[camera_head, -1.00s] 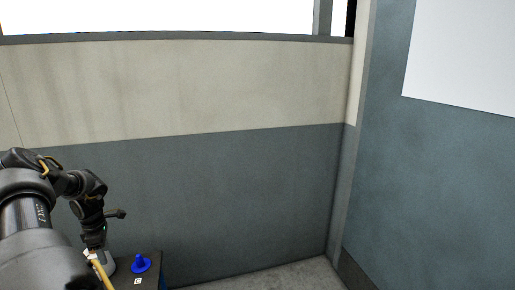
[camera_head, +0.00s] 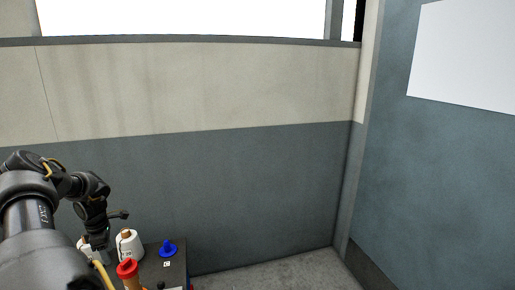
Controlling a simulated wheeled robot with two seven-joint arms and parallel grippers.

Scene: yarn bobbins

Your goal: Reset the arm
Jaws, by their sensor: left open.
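My left arm comes in from the lower left, bent, and its gripper (camera_head: 101,250) hangs down at the left end of a dark table. The fingers are small and partly hidden behind my own arm. A white yarn bobbin (camera_head: 130,246) stands just right of the gripper, apart from it as far as I can see. Another white bobbin (camera_head: 84,243) shows partly behind the gripper. My right gripper is out of view.
The dark table (camera_head: 176,268) carries a blue peg with a round base (camera_head: 168,249) and an orange item with a red top (camera_head: 128,270). A grey wall (camera_head: 250,190) stands behind, and bare floor (camera_head: 275,275) lies to the right.

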